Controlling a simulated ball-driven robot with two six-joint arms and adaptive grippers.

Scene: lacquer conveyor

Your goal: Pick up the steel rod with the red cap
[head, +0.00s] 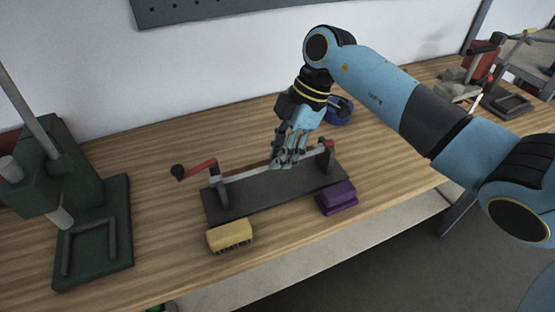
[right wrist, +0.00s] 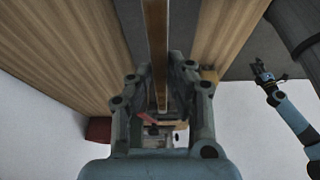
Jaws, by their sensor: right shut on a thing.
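A pale steel rod (head: 240,174) lies level above a dark base plate (head: 275,192) on the wooden bench. A red piece (head: 329,146) shows at its right end; a red arm with a black knob (head: 199,170) shows at its left end. I cannot tell which is the cap. My right gripper (head: 287,162) comes down from above and is shut on the rod near its middle. The right wrist view shows the rod (right wrist: 158,50) running between its fingers. My left gripper (right wrist: 264,75) is small at the right of that view, away from the rod; its jaws are unclear.
A yellow brush (head: 230,236) and a purple block (head: 337,198) lie along the plate's front side. A blue round thing (head: 340,110) stands behind my right gripper. A dark green press (head: 90,215) stands at left. Bare bench lies between press and plate.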

